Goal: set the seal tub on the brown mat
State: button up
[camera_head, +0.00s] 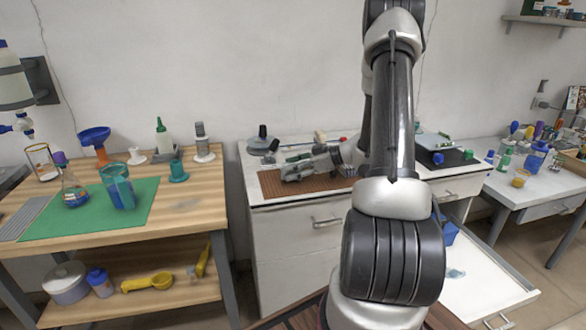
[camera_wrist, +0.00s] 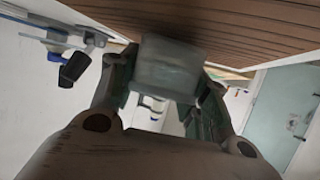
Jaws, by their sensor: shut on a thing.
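The brown mat (camera_head: 302,186) lies on the white cabinet top in the middle of the head view. Its slatted surface (camera_wrist: 262,32) fills the top right of the wrist view. My gripper (camera_head: 290,170) is low over the mat, reaching in from the right. In the wrist view my gripper (camera_wrist: 163,85) is shut on the seal tub (camera_wrist: 166,66), a cloudy grey, translucent block between the fingers. The tub is very close to the mat; I cannot tell whether they touch. In the head view the tub is not clearly made out.
A dark-topped item (camera_head: 263,138) stands behind the mat on the left. A black mat (camera_head: 445,157) with a greenish tray lies to the right, past my arm. A wooden bench (camera_head: 170,210) with a green mat (camera_head: 75,218) stands left. An open drawer (camera_head: 485,290) juts out at lower right.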

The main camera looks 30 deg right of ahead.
jog(key=shift+f, duration=0.45)
dwell(0.3)
jog(key=o, duration=1.2)
jog(key=shift+v, duration=4)
jog(key=shift+s, duration=0.1)
